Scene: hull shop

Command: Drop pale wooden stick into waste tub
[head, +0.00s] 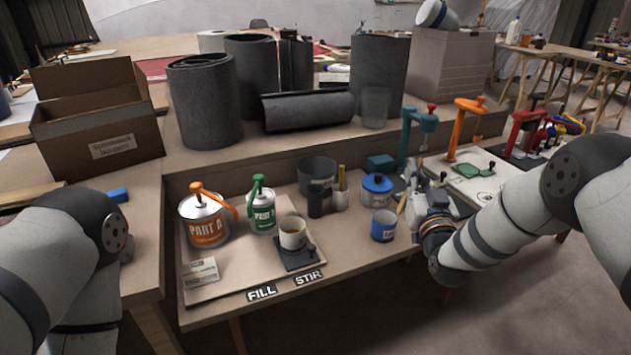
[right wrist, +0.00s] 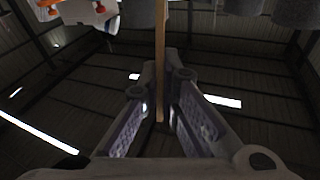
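A pale wooden stick (right wrist: 160,45) stands between the two fingers of my right gripper (right wrist: 166,80) in the right wrist view, and the fingers are closed on it. In the head view the right gripper (head: 415,197) is above the right part of the low bench, right of the blue-lidded pot, with a short piece of the stick (head: 402,203) showing at its left. A dark grey open tub (head: 317,173), which looks like the waste tub, stands at the back of the bench, left of the gripper and apart from it. My left gripper is out of view; only its arm shows.
Between gripper and tub stand a blue-lidded pot (head: 377,189), a blue tin (head: 384,225), a metal cup with sticks (head: 340,195) and a black cup (head: 317,204). A cup (head: 293,234) stands on the dark stirring plate. The bench's front right is clear.

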